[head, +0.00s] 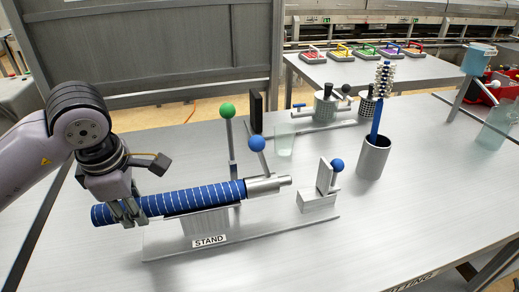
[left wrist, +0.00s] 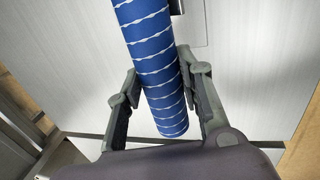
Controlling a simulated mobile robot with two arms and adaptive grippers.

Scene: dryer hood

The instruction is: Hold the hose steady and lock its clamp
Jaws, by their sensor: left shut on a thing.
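A blue hose with white bands (head: 185,201) lies level across the grey block marked STAND (head: 205,226). Its right end meets a silver pipe piece (head: 268,185). A lever with a blue knob (head: 257,144) stands up, tilted slightly left, above that joint. My left gripper (head: 130,212) is shut on the hose near its left end. In the left wrist view the hose (left wrist: 155,65) runs between its two fingers (left wrist: 160,92). The right gripper is not in view.
A green-knobbed lever (head: 227,111) stands behind the hose. A block with another blue knob (head: 337,165) is to the right. A grey cup (head: 373,158) holds a blue-handled brush (head: 380,95). A clear glass (head: 284,140) stands behind. The table's front right is clear.

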